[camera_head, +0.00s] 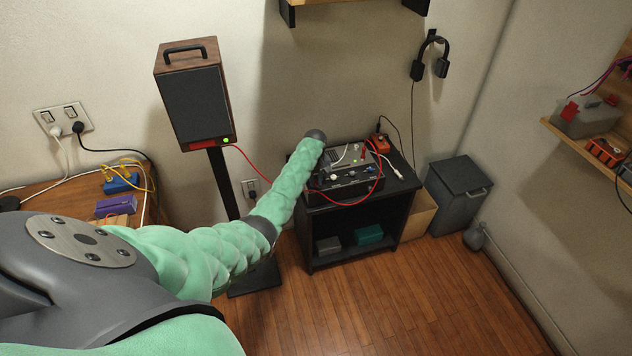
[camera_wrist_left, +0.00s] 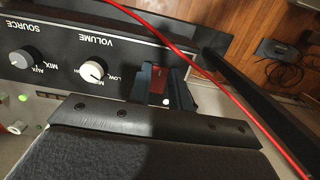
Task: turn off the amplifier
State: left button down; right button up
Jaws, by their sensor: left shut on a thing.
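The amplifier (camera_head: 346,181) is a dark box with knobs and cables, on top of a black stand. My left arm reaches to its left end, and the arm's end hides part of it. In the left wrist view its front panel (camera_wrist_left: 60,52) appears upside down, with a source knob (camera_wrist_left: 25,57) and a white volume knob (camera_wrist_left: 94,71). My left gripper (camera_wrist_left: 168,87) has its dark fingers at the panel beside the volume knob, shut on a small red part (camera_wrist_left: 158,80), apparently a switch. A small light shows below it. My right gripper is not in view.
A red cable (camera_head: 270,178) runs from the wooden speaker (camera_head: 195,100) to the amplifier and crosses close to the gripper in the left wrist view. The black stand (camera_head: 310,240) has boxes on its shelf. A grey bin (camera_head: 458,195) stands to the right. The floor in front is clear.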

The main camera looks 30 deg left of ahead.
pick_arm(q)
jog(key=shift+w+a+g+h, duration=0.15)
jog(key=shift+a+g+h, duration=0.05)
jog(key=shift+g+h, duration=0.25)
jog(key=shift+r+g+h+b, duration=0.1)
jog(key=shift+g+h+b, duration=0.2)
jog(key=shift+b, duration=0.2)
jog(key=c, duration=1.4)
grip_release()
jog(key=shift+o, duration=0.6)
jog(key=shift+w+a+r, duration=0.1)
jog(key=shift+r, duration=0.15)
jog(key=b+v, duration=0.2)
jog(key=v, duration=0.4)
jog(key=shift+a+r, duration=0.1)
jog(key=shift+r, duration=0.5)
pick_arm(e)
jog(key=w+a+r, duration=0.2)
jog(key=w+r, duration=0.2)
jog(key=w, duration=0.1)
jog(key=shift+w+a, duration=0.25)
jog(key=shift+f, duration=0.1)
